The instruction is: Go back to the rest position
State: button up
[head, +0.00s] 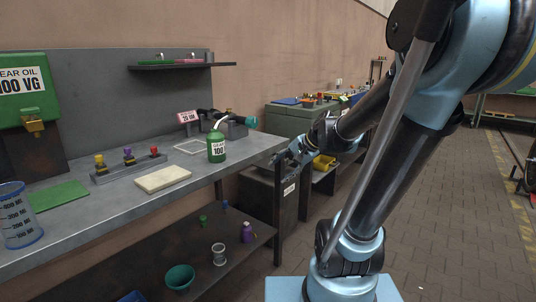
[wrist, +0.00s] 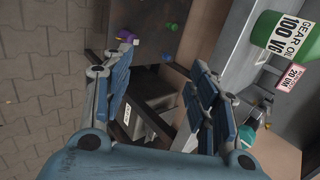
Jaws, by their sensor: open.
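My gripper (head: 296,150) is off the right end of the grey workbench in the head view, at the end of my blue and black arm. In the wrist view its two blue-padded fingers (wrist: 162,82) are spread wide apart. The gap between them holds nothing. Behind the gap are the floor and a grey cabinet, below and beyond the fingers. The gripper is small and partly overlapped by the arm in the head view.
The workbench (head: 92,215) carries a green oil can (head: 216,146), a pale block (head: 162,179), a rack of coloured knobs (head: 128,166) and a clear measuring jug (head: 18,215). A lower shelf (head: 200,262) holds small items. Paved floor (head: 450,200) at right is clear.

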jog(key=s+d+f+n+g+h, duration=0.1)
jog(key=s+d+f+n+h, duration=0.2)
jog(key=s+d+f, duration=0.2)
jog(key=s+d+f+n+g+h, duration=0.1)
jog(key=s+d+f+n+h, duration=0.3)
jog(key=s+d, duration=0.4)
jog(key=s, duration=0.5)
jog(key=shift+d+f, duration=0.35)
jog(key=shift+w+f, duration=0.2)
jog(key=shift+w, duration=0.15)
